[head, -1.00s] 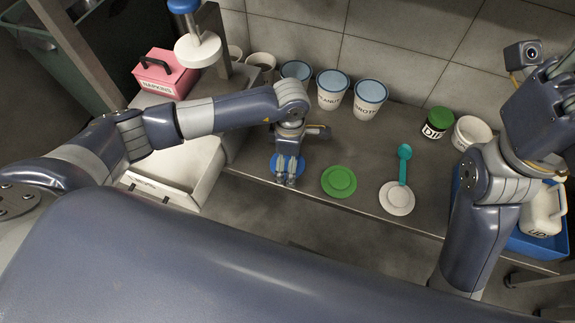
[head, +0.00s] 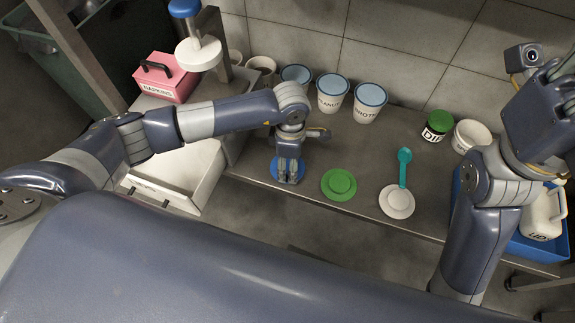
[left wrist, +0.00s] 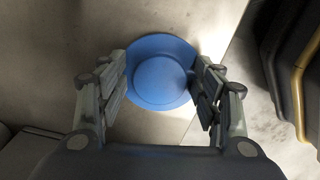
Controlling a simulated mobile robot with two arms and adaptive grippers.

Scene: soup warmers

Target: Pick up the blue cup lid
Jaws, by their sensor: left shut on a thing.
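The blue cup lid (head: 275,171) is a round disc at the front edge of the metal counter, left of the green lid. It also shows in the left wrist view (left wrist: 160,78), with a raised round centre. My left gripper (head: 288,178) points down over it, with its fingers at opposite sides of the raised centre, shut on the lid. The fingers hide part of the lid in the head view, and I cannot tell whether it is clear of the counter. My right gripper (head: 553,78) is raised at the far right, partly cut off; its opening is unclear.
A green lid (head: 339,185) and a white lid (head: 397,202) with a teal spoon (head: 403,168) lie to the right. Blue-topped cups (head: 333,92) stand behind. A pink napkin box (head: 165,78) is at left, a blue tray (head: 535,247) at right.

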